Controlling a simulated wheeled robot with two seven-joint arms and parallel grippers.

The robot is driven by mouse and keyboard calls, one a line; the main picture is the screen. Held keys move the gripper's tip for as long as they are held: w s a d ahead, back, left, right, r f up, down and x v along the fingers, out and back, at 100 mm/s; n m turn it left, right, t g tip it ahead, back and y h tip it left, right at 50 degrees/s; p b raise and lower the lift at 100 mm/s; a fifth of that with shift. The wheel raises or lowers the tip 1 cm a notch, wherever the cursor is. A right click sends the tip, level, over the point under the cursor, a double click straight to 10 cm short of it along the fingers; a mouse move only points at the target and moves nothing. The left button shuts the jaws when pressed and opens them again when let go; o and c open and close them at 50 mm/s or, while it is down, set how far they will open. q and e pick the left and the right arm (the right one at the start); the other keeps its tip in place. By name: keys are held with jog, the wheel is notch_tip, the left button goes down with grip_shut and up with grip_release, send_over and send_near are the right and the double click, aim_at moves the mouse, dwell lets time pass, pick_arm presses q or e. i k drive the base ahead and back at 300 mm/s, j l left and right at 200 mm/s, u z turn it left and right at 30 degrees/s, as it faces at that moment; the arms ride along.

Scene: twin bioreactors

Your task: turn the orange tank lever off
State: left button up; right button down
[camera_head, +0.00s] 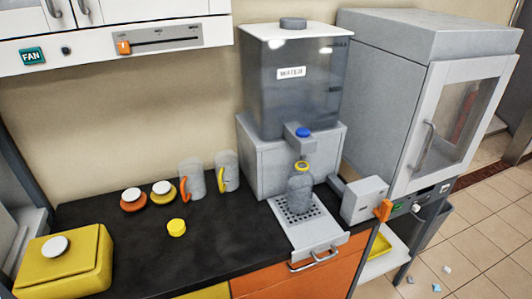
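A grey cylinder (192,178) with a curved orange handle or lever (184,189) on its lower left side stands at the back of the black counter. Beside it on the right is a similar cylinder (227,170) with a yellow handle (220,180). Another orange lever-like part (383,210) sticks out from the right end of a grey box (364,200) near the counter's right edge. I cannot tell from this view which orange part is the tank lever, or whether either is on or off. Neither of my grippers is in view.
A water tank (292,90) with a blue-topped tap stands over a grey bottle (300,188) on a drip tray (322,232). Orange and yellow discs, a yellow cap (177,227) and a yellow box (62,268) are on the counter (140,262). A grey cabinet (400,100) stands right.

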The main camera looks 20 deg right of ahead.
aim_at(382, 214)
jog(key=z, duration=1.5)
